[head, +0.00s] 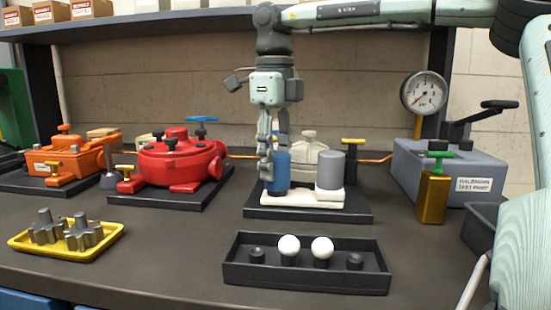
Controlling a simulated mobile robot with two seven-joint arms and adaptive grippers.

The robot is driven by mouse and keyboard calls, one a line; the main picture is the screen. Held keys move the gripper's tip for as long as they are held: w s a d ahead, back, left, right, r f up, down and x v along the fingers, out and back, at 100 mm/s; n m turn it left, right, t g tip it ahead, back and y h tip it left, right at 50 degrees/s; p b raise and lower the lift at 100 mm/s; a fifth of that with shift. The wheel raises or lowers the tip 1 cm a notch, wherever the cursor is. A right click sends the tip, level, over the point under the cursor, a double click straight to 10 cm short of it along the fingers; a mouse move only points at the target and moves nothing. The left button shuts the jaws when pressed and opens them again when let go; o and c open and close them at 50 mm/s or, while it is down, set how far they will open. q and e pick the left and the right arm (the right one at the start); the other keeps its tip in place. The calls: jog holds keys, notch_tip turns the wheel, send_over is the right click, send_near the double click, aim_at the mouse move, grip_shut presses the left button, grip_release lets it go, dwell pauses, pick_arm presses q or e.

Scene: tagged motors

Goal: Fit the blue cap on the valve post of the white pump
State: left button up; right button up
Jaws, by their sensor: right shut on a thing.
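The white pump (318,200) stands on a black base plate in the middle of the table in the head view. It has a grey cylinder (330,169) on its right side. My right gripper (273,158) reaches down from above, its fingers shut on the blue cap (280,174). The cap is upright over the left part of the pump. The valve post is hidden, and I cannot tell whether the cap touches it or sits on it. My left gripper is out of view.
A black tray (305,275) with two white balls stands in front. A red pump (180,160) and orange unit (65,155) stand left, behind a yellow tray (20,243) of gears. A brass block (432,198) and grey test pump (455,170) stand right.

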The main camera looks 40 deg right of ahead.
jog(key=shift+f+b, duration=0.3)
jog(key=shift+f, duration=0.4)
jog(key=o, duration=1.1)
jog(key=shift+o, duration=0.2)
jog(key=shift+r, duration=0.15)
notch_tip(320, 180, up, 6)
jog(key=p, duration=0.6)
notch_tip(320, 180, up, 12)
